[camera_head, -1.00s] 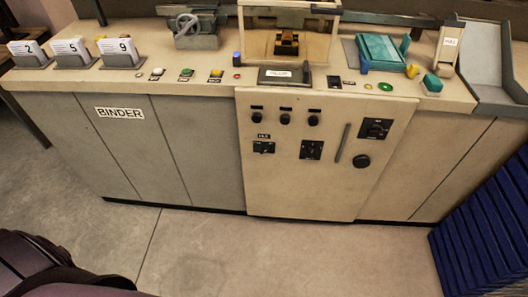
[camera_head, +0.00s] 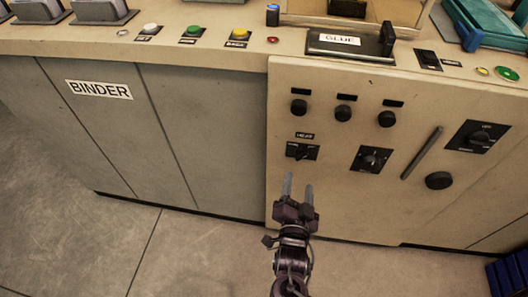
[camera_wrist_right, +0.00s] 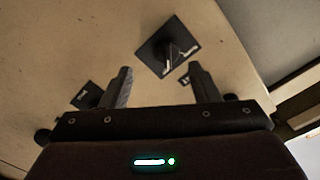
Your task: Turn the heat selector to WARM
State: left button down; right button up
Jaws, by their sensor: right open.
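The heat selector (camera_head: 302,152) is a black square plate with a small dark knob, under a HEAT label on the cream panel (camera_head: 340,200). My right gripper (camera_head: 298,185) is open and empty, just below the selector in the head view, with its fingers pointing up toward it. In the right wrist view, a black plate with a knob that looks like the heat selector (camera_wrist_right: 168,47) lies beyond the open fingers (camera_wrist_right: 160,82), apart from them. The plate's position markings are too small to read. My left gripper is not in view.
A second selector (camera_head: 371,159) sits to the right, with several round knobs above, such as this one (camera_head: 299,107). A slanted bar handle (camera_head: 422,153) and a large round knob (camera_head: 439,180) are farther right.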

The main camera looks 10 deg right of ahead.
aim_at(302, 158)
jog(key=shift+m, duration=0.3)
jog(key=x, duration=0.2)
jog(key=r+x, duration=0.1)
jog(key=x, duration=0.4)
jog(key=shift+w+d+r, duration=0.1)
jog(key=shift+w+r, duration=0.15)
jog(key=shift+r, duration=0.05)
jog(key=shift+c, duration=0.5)
jog(key=c, duration=0.9)
